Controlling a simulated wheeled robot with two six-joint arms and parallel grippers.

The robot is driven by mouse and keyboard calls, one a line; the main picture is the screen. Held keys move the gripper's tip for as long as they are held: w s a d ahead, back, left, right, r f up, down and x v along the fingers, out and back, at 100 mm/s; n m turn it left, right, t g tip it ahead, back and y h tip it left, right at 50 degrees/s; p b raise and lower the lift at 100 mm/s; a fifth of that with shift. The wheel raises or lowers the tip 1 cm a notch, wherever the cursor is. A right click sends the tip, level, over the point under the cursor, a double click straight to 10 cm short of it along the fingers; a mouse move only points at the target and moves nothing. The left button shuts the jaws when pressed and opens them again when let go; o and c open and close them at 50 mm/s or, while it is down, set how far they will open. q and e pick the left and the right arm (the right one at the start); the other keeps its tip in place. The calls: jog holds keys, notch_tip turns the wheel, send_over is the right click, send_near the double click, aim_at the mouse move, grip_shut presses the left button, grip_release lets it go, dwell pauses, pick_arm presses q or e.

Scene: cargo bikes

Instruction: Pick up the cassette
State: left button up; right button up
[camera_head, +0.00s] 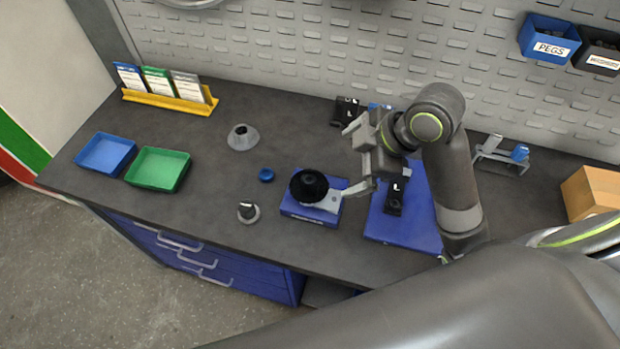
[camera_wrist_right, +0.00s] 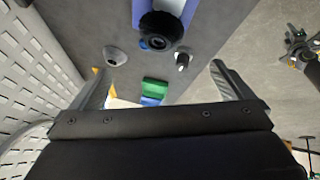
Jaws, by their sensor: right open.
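The cassette appears to be the black round part (camera_head: 309,186) on a small blue block (camera_head: 302,214) near the bench's front edge. It also shows in the wrist view, dark and ring-like (camera_wrist_right: 160,30), beyond the fingers. My right gripper (camera_head: 353,157) is above the bench, to the right of and behind the cassette in the head view. In the wrist view the two fingers (camera_wrist_right: 160,72) stand wide apart. My left gripper is not in view.
A blue mat (camera_head: 421,215) with a black "L" holder (camera_head: 394,204) lies beneath my right arm. A grey cone (camera_head: 242,137), a blue cap (camera_head: 266,175) and a small dark-tipped part (camera_head: 248,211) stand left of the cassette. Blue (camera_head: 105,153) and green (camera_head: 158,169) trays lie farther left.

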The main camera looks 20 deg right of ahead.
notch_tip(320, 180, down, 2)
jog(key=a, duration=0.1)
send_over(314, 182)
jog(key=s+d, duration=0.2)
jog(key=d, duration=0.1)
notch_tip(314, 182, down, 5)
jog(key=shift+w+a+f, duration=0.1)
jog(key=shift+a+f, duration=0.35)
jog(key=shift+f, duration=0.1)
jog(key=p+x, duration=0.1)
jog(key=x, duration=0.2)
jog(key=shift+a+f, duration=0.25)
jog(key=shift+f, duration=0.1)
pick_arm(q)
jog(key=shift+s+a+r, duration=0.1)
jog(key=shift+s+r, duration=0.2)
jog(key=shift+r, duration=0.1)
pick_arm(e)
jog(key=shift+x, duration=0.75)
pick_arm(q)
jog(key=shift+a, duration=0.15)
pick_arm(e)
jog(key=c, duration=1.3)
jog(key=shift+o, duration=0.2)
jog(key=shift+r, duration=0.1)
